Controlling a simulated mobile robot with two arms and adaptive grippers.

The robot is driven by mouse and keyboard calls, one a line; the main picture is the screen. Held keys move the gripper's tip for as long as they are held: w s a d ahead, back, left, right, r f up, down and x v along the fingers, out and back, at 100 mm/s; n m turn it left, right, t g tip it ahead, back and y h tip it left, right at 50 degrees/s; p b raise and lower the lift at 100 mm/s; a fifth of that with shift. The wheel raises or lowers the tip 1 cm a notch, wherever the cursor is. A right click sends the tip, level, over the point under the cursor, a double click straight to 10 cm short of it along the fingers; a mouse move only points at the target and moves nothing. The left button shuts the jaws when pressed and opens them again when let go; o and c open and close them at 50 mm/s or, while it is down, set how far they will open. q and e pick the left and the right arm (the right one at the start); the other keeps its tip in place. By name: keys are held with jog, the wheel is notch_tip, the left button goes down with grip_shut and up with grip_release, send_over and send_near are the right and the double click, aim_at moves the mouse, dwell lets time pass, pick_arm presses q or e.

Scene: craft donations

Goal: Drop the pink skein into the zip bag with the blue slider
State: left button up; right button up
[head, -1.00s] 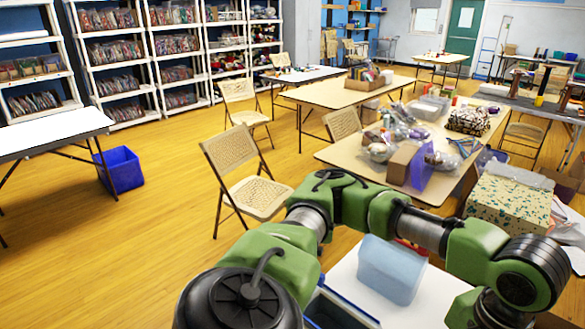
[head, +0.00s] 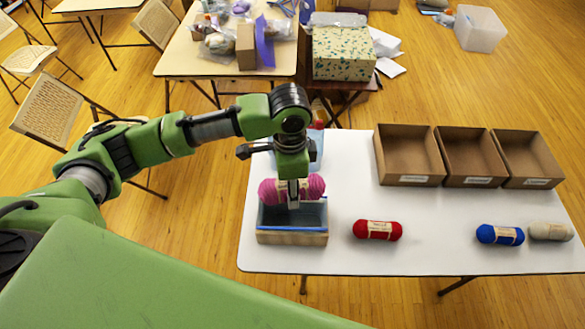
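The pink skein (head: 312,188) is at my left gripper (head: 293,192), which points down from above. One finger lies across the front of its label band; the other finger is hidden behind it. The gripper looks shut on the skein. The skein is over the back part of an open box with a blue inside (head: 292,237) on the white table. A pale blue, see-through container (head: 317,150) stands behind, partly hidden by my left arm. My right gripper is not in view.
On the white table (head: 330,259) lie a red skein (head: 377,230), a blue skein (head: 500,235) and a cream skein (head: 550,231). Three open cardboard trays (head: 408,180) stand at the back right. The table's middle is clear. A patterned box (head: 343,53) stands beyond.

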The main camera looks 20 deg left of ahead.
pick_arm(q)
jog(key=shift+w+d+r+m+p, duration=0.1)
jog(key=shift+d+r+m+p, duration=0.15)
jog(key=shift+m, duration=0.25)
jog(key=shift+a+f, duration=0.15)
jog(key=shift+a+f+m, duration=0.1)
jog(key=shift+f+m, duration=0.05)
jog(key=shift+m, duration=0.15)
jog(key=shift+f, duration=1.25)
notch_tip(320, 180, down, 4)
jog(key=b, duration=0.5)
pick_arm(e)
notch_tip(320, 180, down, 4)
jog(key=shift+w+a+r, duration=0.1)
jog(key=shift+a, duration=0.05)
